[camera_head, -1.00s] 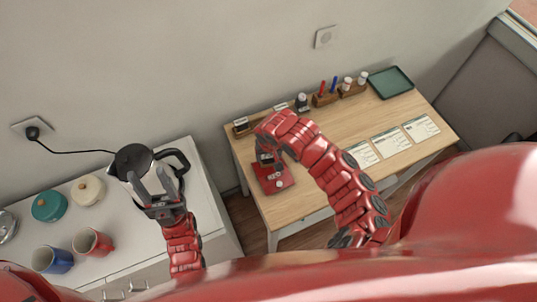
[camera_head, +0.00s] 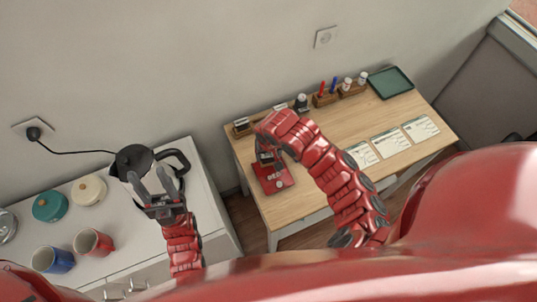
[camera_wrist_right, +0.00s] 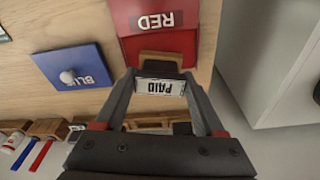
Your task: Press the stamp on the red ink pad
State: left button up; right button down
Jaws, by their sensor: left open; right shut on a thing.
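The red ink pad (camera_head: 271,184) lies open on the left part of the wooden desk, its lid marked RED in the right wrist view (camera_wrist_right: 152,20). My right gripper (camera_wrist_right: 160,78) is shut on the stamp marked PAID (camera_wrist_right: 160,87), whose wooden part shows just beyond the label. The stamp is over the red pad's inked part; I cannot tell whether they touch. In the head view the right gripper (camera_head: 265,156) is partly hidden by its own arm. My left gripper (camera_head: 150,181) is open and empty in front of the black kettle (camera_head: 132,160).
A blue ink pad (camera_wrist_right: 75,67) lies beside the red one. Wooden holders with stamps and pens (camera_head: 325,98) line the desk's back edge. Papers (camera_head: 391,142) and a green tray (camera_head: 391,82) are further right. Mugs (camera_head: 93,242) and canisters (camera_head: 50,206) stand on the white counter.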

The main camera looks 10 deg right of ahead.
jog(key=shift+r+p, duration=1.45)
jog(key=shift+r, duration=1.1)
